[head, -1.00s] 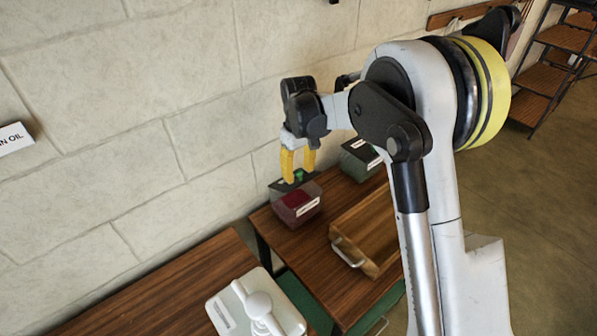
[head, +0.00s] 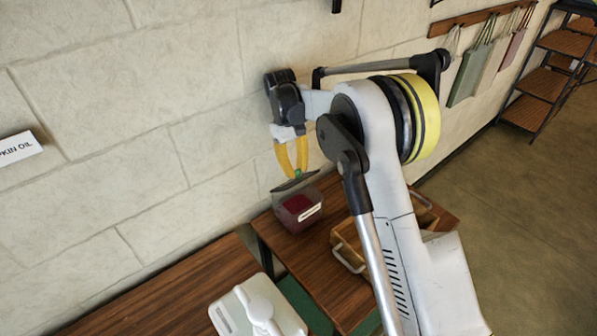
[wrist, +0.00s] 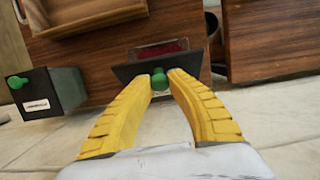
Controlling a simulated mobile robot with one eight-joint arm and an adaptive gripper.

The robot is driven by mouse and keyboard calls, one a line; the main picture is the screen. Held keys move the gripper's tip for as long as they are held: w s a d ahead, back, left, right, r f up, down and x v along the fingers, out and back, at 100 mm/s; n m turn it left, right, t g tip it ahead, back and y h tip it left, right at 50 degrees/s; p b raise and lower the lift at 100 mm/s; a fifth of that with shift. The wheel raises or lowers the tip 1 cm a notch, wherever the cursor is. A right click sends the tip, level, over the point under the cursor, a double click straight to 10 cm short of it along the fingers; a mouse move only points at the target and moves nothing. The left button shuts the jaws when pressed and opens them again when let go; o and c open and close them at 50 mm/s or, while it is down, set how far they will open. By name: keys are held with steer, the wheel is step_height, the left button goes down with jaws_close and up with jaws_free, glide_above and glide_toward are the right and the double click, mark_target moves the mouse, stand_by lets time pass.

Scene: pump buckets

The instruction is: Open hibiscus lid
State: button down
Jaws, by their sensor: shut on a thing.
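The hibiscus container (head: 298,210) is a clear box with dark red contents and a white label, standing on the wooden table by the wall. Its dark lid (head: 292,184) with a green knob is tilted above the box's top. In the wrist view the lid (wrist: 130,71) lies in front of the box (wrist: 165,48), and red contents show beyond its edge. My gripper (head: 295,172) points down over the box, its yellow fingers shut on the green knob (wrist: 159,77). Whether the lid's edge still touches the box, I cannot tell. The label is too small to read.
A wooden tray (head: 346,252) with metal handles is right of the box, partly behind my arm. A dark box with a green knob (wrist: 52,92) stands to the left in the wrist view. A white lidded container (head: 232,312) is on the nearer table. The wall is close behind.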

steer(key=c, duration=1.2)
jaws_free()
steer(key=shift+w+f, duration=0.1)
step_height(320, 180, up, 10)
